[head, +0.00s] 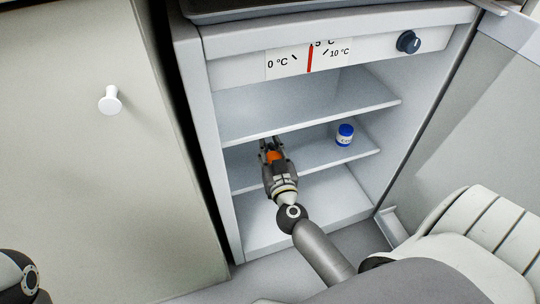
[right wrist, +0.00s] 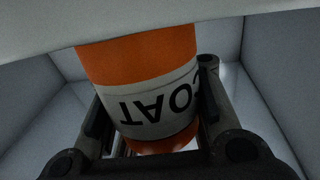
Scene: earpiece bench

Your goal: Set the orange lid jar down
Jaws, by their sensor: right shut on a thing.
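The orange lid jar (head: 275,156) is at the left part of the lower shelf (head: 318,148) inside the open fridge. It is mostly hidden by my right gripper (head: 272,148), which is shut on it. In the right wrist view the jar (right wrist: 140,62) is large between the fingers, orange with a white label whose letters appear upside down. I cannot tell whether its base touches the shelf. My left gripper is out of view; only a piece of my left arm shows at the lower left.
A blue-lidded jar (head: 345,134) stands on the same shelf to the right. An upper shelf (head: 300,106) lies above. The fridge's left wall (head: 205,140) is close to my gripper. The open door (head: 470,110) is at the right. Bare shelf lies between the two jars.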

